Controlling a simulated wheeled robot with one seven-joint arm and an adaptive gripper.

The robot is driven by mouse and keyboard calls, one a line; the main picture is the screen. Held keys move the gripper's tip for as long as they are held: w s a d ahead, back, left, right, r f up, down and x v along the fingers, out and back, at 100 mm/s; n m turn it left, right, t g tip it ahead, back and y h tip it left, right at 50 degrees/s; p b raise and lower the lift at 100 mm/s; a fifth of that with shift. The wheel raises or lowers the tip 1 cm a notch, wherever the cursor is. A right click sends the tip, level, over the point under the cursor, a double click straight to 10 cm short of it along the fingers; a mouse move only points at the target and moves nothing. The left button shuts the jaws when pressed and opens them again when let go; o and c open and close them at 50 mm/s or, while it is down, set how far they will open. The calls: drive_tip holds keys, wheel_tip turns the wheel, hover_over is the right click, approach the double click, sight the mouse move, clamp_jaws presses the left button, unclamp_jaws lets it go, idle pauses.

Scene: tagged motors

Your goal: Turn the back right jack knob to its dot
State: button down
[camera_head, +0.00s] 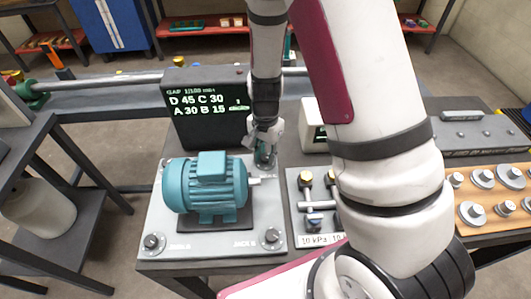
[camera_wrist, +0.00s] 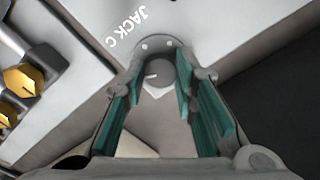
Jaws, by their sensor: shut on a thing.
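The back right jack knob (camera_wrist: 160,72), a small grey round knob beside the printed label JACK C, sits between the teal finger pads in the wrist view. My gripper (camera_wrist: 161,82) is shut on the knob. In the head view my gripper (camera_head: 264,154) is at the back right corner of the motor plate (camera_head: 215,242) and hides the knob.
A teal motor (camera_head: 205,183) stands on the plate, its shaft near my gripper. Front knobs (camera_head: 153,241) and (camera_head: 271,237) are at the plate's corners. A black display (camera_head: 208,105) behind reads D 45, C 30, A 30, B 15. Yellow-knobbed valves (camera_head: 305,180) stand right.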

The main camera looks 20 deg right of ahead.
sight(265, 157)
drive_tip(key=n, duration=1.1)
idle(0.6)
drive_tip(key=c, duration=1.3)
unclamp_jaws()
wheel_tip(265, 157, up, 12)
